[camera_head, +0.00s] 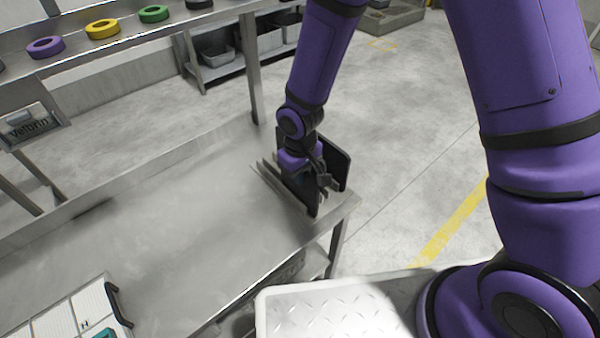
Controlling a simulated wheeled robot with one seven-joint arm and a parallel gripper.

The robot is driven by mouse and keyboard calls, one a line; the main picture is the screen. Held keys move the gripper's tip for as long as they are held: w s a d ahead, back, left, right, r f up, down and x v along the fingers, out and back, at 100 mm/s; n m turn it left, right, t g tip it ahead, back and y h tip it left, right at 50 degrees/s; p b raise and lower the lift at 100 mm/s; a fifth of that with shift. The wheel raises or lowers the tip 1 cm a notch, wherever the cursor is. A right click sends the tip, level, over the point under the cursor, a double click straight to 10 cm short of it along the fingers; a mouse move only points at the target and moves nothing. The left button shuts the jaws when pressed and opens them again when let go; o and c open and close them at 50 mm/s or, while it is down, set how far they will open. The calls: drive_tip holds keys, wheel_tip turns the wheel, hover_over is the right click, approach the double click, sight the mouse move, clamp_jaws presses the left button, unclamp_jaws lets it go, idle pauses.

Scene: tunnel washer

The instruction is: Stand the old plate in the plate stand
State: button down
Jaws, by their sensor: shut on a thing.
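My gripper (322,183) is at the right end of the steel table, pointing down. It is shut on a dark flat plate, which I take to be the old plate (339,165). The plate is on edge, and my wrist and fingers hide part of it. Dark panel parts show on both sides of my gripper; I cannot tell whether they are all one plate. The plate stand (268,179), with thin grey upright slats, is at the same table end, just left of my gripper. I cannot tell whether the plate's lower edge is in a slot.
The steel table (170,215) is largely bare. A shelf with coloured rings (103,29) and a labelled box (35,127) are at upper left. Grey bins (217,55) stand on a rack behind.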

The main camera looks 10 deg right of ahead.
drive_tip(key=shift+f, duration=0.25)
drive_tip(key=c, duration=1.1)
unclamp_jaws()
wheel_tip(320, 180, up, 11)
drive_tip(key=s+d+r+m+t, duration=0.1)
drive_tip(key=s+d+r+m, duration=0.1)
drive_tip(key=d+r, duration=0.6)
drive_tip(key=s+d+r+m+t, duration=0.1)
drive_tip(key=s+d+r+t, duration=0.1)
drive_tip(key=d+r, duration=0.7)
drive_tip(key=s+d+r+m, duration=0.1)
drive_tip(key=s+d+r, duration=0.1)
drive_tip(key=s+r, duration=0.1)
drive_tip(key=s+d+r+m+t, duration=0.1)
drive_tip(key=s+d+r, duration=0.2)
drive_tip(key=s, duration=0.3)
drive_tip(key=s+d+r+m+t, duration=0.1)
drive_tip(key=s+d+r, duration=0.1)
drive_tip(key=s+r, duration=0.2)
drive_tip(key=shift+s+d+r+m, duration=0.2)
drive_tip(key=shift+s+r+m, duration=0.15)
drive_tip(key=shift+s, duration=0.3)
